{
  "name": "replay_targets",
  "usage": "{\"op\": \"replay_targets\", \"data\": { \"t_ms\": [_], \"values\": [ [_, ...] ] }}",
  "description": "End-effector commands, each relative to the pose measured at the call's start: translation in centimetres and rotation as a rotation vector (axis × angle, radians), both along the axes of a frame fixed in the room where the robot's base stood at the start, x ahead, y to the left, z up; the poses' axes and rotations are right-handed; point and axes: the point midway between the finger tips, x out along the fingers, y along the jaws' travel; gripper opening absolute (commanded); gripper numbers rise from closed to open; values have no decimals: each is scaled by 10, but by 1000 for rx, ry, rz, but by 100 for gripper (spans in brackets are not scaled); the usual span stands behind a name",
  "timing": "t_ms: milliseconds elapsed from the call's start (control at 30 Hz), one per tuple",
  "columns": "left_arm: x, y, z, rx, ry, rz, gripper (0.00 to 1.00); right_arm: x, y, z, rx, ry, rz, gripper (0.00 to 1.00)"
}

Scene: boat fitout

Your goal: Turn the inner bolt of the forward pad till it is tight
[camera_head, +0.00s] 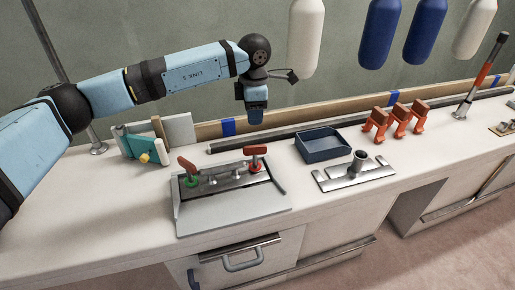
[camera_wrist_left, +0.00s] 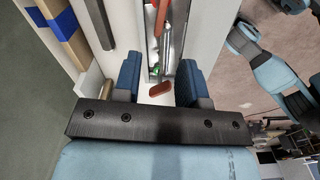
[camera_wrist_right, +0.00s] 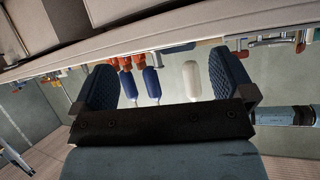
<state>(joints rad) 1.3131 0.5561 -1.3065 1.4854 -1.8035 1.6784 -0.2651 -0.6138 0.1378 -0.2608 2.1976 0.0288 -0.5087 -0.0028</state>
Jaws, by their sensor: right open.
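A grey plate (camera_head: 235,208) lies on the bench with a metal strip (camera_head: 222,187) on it, carrying small upright bolts. A red T-handle (camera_head: 255,151) stands at its right end, and another red handle with a green base (camera_head: 188,165) stands at its left end. I cannot tell which part is the forward pad or its inner bolt. My left gripper (camera_head: 257,119) points down above and behind the plate, apart from it. In the left wrist view its fingers (camera_wrist_left: 158,84) are open, with a red handle (camera_wrist_left: 160,90) visible between and below them. My right gripper (camera_wrist_right: 164,80) is open and empty, away from the bench top.
A blue tray (camera_head: 322,146), a steel fitting with an upright tube (camera_head: 358,166) and several orange clamps (camera_head: 397,118) stand to the right. A teal block assembly (camera_head: 140,145) stands left. White and blue fenders (camera_head: 427,30) hang behind. The bench front is clear.

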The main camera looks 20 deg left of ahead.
Motion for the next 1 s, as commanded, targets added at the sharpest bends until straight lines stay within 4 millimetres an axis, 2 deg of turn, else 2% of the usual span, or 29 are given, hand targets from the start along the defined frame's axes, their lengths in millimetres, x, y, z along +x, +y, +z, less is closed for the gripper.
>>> {"op": "replay_targets", "data": {
  "t_ms": [300, 500, 700, 1000],
  "values": [
    [-1, -1, -70, -3, 3, -1, 38, 0, 1, -6, 9, -5, 1, 100],
    [-1, -1, -104, -4, 2, -1, 38, 1, 2, -2, 16, -16, 2, 100],
    [0, -1, -120, -5, 1, 0, 38, 1, 3, 0, 21, -22, 3, 100],
    [0, -1, -122, -4, 0, -1, 38, 1, 2, -2, 19, -19, 4, 100]
  ]
}}
